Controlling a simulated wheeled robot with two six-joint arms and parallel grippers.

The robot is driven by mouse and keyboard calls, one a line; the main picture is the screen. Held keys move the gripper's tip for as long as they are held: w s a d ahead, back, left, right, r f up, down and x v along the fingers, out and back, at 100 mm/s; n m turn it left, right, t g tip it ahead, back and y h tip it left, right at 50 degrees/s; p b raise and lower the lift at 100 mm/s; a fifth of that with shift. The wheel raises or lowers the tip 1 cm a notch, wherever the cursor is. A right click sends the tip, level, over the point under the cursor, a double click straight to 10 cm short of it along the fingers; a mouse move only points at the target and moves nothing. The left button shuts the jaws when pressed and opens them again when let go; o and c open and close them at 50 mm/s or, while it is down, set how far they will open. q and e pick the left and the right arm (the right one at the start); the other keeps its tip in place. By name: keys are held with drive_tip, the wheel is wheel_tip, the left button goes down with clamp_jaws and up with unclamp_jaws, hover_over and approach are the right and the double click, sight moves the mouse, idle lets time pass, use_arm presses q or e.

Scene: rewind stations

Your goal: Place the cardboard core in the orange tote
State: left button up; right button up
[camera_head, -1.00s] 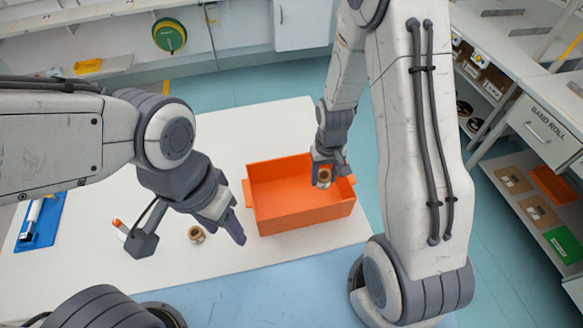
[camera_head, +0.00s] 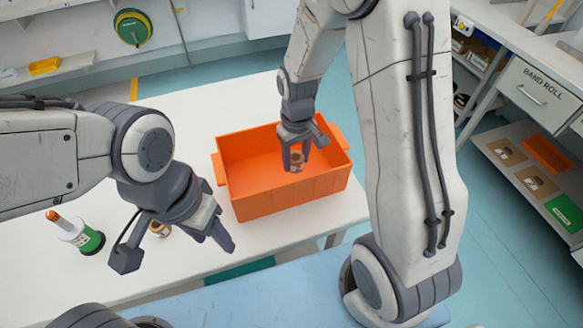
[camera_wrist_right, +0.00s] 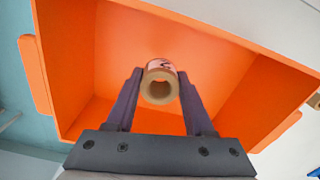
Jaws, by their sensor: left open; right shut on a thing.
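The cardboard core (camera_head: 297,160) is a short brown tube, held between the fingers of my right gripper (camera_head: 294,150) over the orange tote. In the right wrist view the core (camera_wrist_right: 160,84) shows its open end between both fingertips of that gripper (camera_wrist_right: 160,95), with the tote's inside behind it. The orange tote (camera_head: 290,192) is an open box with end handles on the white table; its floor looks empty where visible. My left gripper (camera_head: 178,240) is open, left of the tote and above the table. A second brown roll (camera_head: 160,229) stands beside it, partly hidden.
A white and green bottle-like item (camera_head: 80,236) with an orange tip stands on the white table (camera_head: 185,110) at the left. A drawer marked BAND ROLL (camera_head: 537,92) and a shelf with flat boxes are at the right. The table behind the tote is clear.

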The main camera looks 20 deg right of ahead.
drive_tip(key=shift+f, duration=3.15)
drive_tip(key=shift+f, duration=0.1)
drive_tip(key=o, duration=1.3)
